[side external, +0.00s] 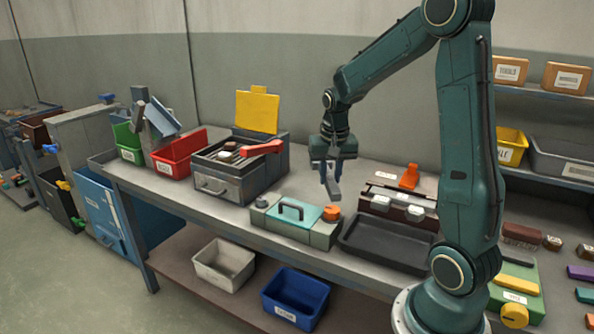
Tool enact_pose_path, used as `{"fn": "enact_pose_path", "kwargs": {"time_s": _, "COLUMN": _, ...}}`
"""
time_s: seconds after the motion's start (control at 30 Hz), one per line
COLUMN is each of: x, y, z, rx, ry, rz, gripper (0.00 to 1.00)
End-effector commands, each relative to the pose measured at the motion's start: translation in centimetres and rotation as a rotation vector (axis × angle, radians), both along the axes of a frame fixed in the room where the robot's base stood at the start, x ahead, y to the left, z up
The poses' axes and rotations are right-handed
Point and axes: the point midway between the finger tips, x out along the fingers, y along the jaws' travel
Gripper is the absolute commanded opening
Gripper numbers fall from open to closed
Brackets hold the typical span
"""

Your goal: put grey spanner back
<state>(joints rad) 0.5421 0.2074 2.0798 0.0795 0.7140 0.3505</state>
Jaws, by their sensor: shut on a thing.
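My gripper (331,162) points down above the workbench, near its middle. It is shut on the grey spanner (332,184), which hangs below the jaws, tilted, apart from the bench as far as I can tell. The spanner's upper part is hidden by the jaws. A grey toolbox (222,188) with a yellow lid (257,112) standing up is to the left. Several items lie in its top, with a red-handled tool (262,147) across the rim.
A green-topped box (300,222) with a handle and orange knob stands just below the spanner. A dark tray (385,246) and a brown unit with white blocks (398,202) are to the right. Red (180,152) and green (128,141) bins stand at the far left.

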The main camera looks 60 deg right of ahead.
Motion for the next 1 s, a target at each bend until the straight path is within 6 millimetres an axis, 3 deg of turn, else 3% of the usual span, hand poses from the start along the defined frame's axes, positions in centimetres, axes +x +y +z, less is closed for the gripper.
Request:
{"fn": "enact_pose_path", "kwargs": {"time_s": 0.4, "x": 5.5, "y": -7.7, "z": -0.3, "rx": -0.012, "ry": -0.007, "rz": -0.253, "gripper": 0.0}}
{"fn": "enact_pose_path", "kwargs": {"time_s": 1.0, "x": 10.0, "y": -16.8, "z": 0.7, "rx": -0.028, "ry": -0.013, "rz": -0.533, "gripper": 0.0}}
